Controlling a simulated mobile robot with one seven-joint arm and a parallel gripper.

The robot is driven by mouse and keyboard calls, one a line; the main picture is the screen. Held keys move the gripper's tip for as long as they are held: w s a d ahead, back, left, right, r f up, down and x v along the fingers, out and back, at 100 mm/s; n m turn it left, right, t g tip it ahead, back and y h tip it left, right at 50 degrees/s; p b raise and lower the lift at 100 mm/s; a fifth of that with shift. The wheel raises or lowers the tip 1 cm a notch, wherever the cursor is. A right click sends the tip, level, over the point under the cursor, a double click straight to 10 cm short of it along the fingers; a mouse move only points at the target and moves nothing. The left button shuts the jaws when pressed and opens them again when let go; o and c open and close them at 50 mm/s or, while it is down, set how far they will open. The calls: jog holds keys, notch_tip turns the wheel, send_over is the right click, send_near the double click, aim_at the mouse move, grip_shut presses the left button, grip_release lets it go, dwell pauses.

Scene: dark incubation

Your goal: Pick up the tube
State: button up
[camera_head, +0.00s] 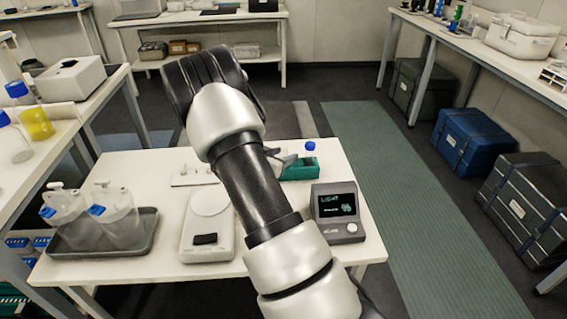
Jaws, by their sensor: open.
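A small blue cap (311,146), probably the tube's, shows just behind the right part of a green rack (302,169) on the white table. The tube's body is too small or hidden to make out. My arm crosses the middle of the view and hides part of the table. My gripper (284,160) is partly hidden behind the arm; its grey finger parts show at the left end of the green rack, left of the blue cap. It is open. I cannot tell whether it touches the rack.
On the white table (140,165) stand a dark tray (105,245) with clear bottles (118,210), a scale (207,240) and a box with a lit display (337,212). Side benches flank it. Blue and dark cases (470,140) stand on the floor at right.

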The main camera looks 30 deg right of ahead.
jog(key=c, duration=1.1)
